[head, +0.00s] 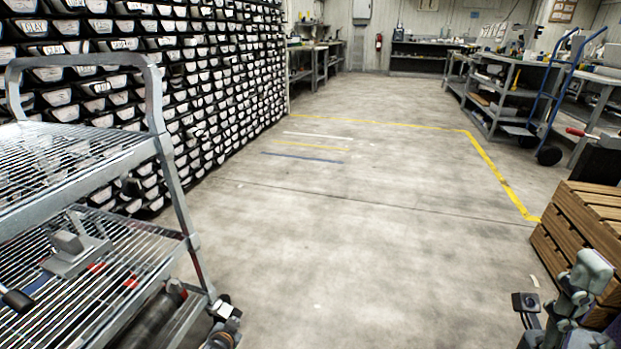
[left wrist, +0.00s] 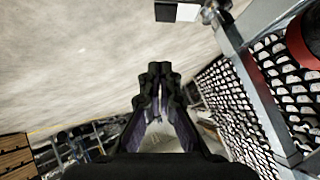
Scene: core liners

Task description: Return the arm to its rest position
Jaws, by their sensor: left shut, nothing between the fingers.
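My left gripper (left wrist: 157,80) is in the middle of the left wrist view. Its dark fingers meet at the tips; it is shut and empty, with open floor beyond it. A grey wire-shelf cart (head: 156,100) stands at the left of the head view, and its post (left wrist: 255,90) shows to the right of the gripper in the wrist view, apart from the fingers. A grey jointed mechanism shows at the bottom right of the head view; I cannot make out a clear pair of jaws on it. I do not make out my right gripper.
A wall of core liners (head: 235,75) stands behind the cart. Wooden crates (head: 575,235) are at the right edge. A blue hand truck (head: 566,85) and workbenches (head: 490,110) stand further back. The floor (head: 370,220) between cart and crates is clear, with yellow tape (head: 490,165).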

